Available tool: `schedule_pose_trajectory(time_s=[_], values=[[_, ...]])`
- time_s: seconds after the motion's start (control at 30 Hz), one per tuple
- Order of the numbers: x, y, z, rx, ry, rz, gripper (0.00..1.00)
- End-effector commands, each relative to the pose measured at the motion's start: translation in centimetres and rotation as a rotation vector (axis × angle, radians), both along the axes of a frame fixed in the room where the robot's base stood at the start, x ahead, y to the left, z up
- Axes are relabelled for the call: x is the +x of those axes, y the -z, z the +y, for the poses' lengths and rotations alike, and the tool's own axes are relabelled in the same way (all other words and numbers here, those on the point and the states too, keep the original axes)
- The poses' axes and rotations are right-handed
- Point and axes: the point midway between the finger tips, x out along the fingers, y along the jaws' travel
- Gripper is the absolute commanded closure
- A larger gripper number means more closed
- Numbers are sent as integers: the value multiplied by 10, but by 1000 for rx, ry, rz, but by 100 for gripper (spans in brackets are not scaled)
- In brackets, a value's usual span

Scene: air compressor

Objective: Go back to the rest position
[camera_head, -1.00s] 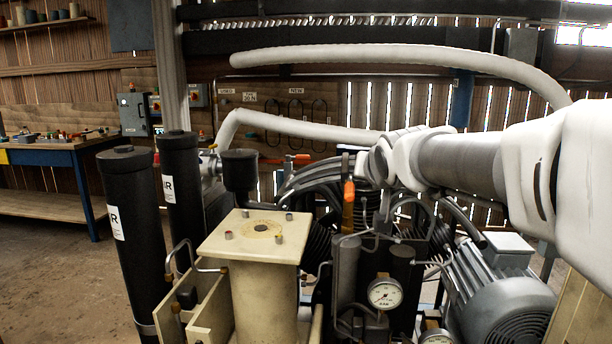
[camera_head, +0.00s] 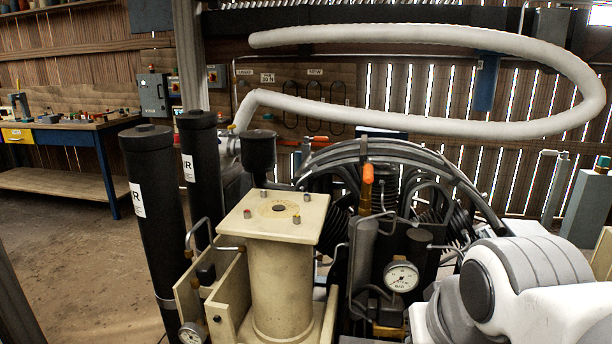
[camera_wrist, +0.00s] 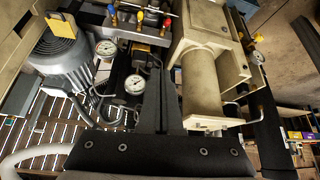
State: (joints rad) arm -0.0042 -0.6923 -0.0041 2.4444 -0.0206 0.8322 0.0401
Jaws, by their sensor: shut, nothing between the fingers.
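My gripper (camera_wrist: 156,75) shows in the wrist view as two dark fingers closed together, with nothing between them. It points over the air compressor, beside the cream cylinder (camera_wrist: 203,85) and a round pressure gauge (camera_wrist: 135,84). In the head view my arm is folded at the lower right, and the gripper itself is out of that picture. The compressor fills the middle of the head view, with a cream square-topped cylinder (camera_head: 276,214), a gauge (camera_head: 401,276) and an orange-tipped part (camera_head: 368,174). I cannot tell the gap between fingers and compressor.
Two tall black cylinders (camera_head: 150,215) stand at the left of the compressor. A thick pale hose (camera_head: 430,38) loops behind it. A grey finned motor (camera_wrist: 62,55) lies at the left of the wrist view. A workbench (camera_head: 60,180) stands far left, with open floor before it.

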Motion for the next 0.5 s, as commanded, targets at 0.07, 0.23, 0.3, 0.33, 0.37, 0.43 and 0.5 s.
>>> schedule_pose_trajectory(time_s=[0.07,0.23,0.3,0.33,0.37,0.43,0.5], values=[[-32,20,3,-3,-29,63,100],[-31,-26,3,-3,-31,69,100],[-31,-41,3,-3,-31,69,100],[-30,-49,3,-3,-30,68,100],[-30,-56,3,-3,-30,68,100],[-30,-75,3,-3,-30,68,100],[-30,-94,3,-3,-30,67,100]])
